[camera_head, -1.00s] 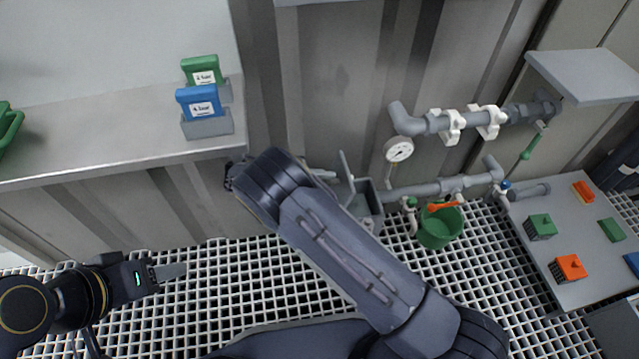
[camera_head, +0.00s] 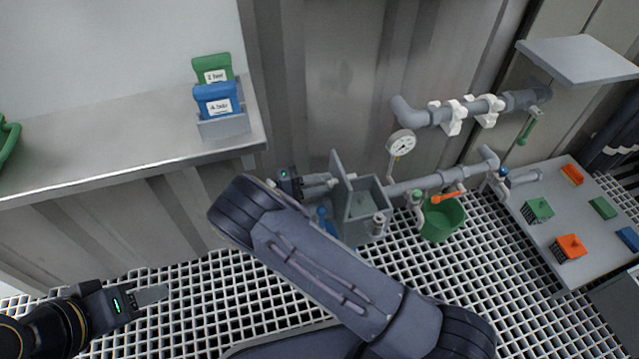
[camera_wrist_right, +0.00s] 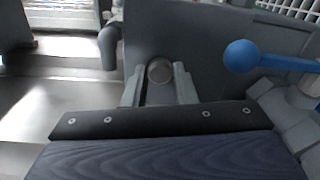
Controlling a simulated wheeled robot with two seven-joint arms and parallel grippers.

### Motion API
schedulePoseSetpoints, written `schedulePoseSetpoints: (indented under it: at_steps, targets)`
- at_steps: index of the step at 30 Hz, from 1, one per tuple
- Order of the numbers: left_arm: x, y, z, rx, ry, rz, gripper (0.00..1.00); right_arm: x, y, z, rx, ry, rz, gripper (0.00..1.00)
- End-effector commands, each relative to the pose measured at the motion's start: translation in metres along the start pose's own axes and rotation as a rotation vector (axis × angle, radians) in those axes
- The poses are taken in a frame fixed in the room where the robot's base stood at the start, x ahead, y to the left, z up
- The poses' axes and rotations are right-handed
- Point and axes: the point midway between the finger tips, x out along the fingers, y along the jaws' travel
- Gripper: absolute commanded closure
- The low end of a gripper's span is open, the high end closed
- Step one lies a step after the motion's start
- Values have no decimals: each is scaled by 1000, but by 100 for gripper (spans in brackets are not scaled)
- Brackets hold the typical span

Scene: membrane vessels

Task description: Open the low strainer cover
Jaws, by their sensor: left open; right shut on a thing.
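The low strainer is a grey open-topped box (camera_head: 370,226) low by the wall in the head view. Its flat grey cover (camera_head: 340,178) stands raised on edge at the box's left side. My right gripper (camera_head: 322,185) is at the cover's left face, partly behind my right arm. In the right wrist view, my right gripper (camera_wrist_right: 158,86) is shut on a round grey knob (camera_wrist_right: 159,70) on the grey cover (camera_wrist_right: 205,45). My left gripper (camera_head: 150,296) is at the lower left over the grating, open and empty, apart from the strainer.
A blue ball-ended handle (camera_wrist_right: 242,56) is close right of my right gripper. A green bucket (camera_head: 441,218), pipes (camera_head: 430,186) and a gauge (camera_head: 401,143) are right of the strainer. A shelf (camera_head: 120,145) is at left, a low table (camera_head: 575,215) at right.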

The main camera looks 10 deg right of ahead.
Motion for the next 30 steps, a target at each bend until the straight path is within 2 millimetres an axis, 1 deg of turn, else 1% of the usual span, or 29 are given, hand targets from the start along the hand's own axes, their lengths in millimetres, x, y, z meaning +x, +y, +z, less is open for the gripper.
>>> schedulePoseSetpoints:
  at_steps: [1, 2, 6, 14, 17, 20, 27, 30]
  targets:
    - [0, 0, 0, 0, 0, 0, 51, 0, -2, 0, -4, -1, -3, 100]
    - [0, 0, 0, 0, 0, 0, 51, 0, -2, 0, -4, -2, -3, 71]
    - [0, 0, 0, 0, 0, 0, 51, 0, -1, 0, -3, -1, -2, 53]
    - [0, 0, 0, 0, 0, 0, 51, 0, 0, 0, -1, 0, -2, 53]
    - [-2, 1, -1, 0, 0, 0, 51, -6, 0, 0, -1, 1, -1, 53]
    - [-5, 2, -2, 0, 0, 0, 51, -20, 0, 0, -1, 3, -1, 53]
    - [-10, 5, -5, 0, 0, 0, 51, -61, 0, 0, 0, 2, -2, 53]
    - [-11, 5, -6, 0, 0, 0, 51, -72, -1, 0, -2, 1, -1, 53]
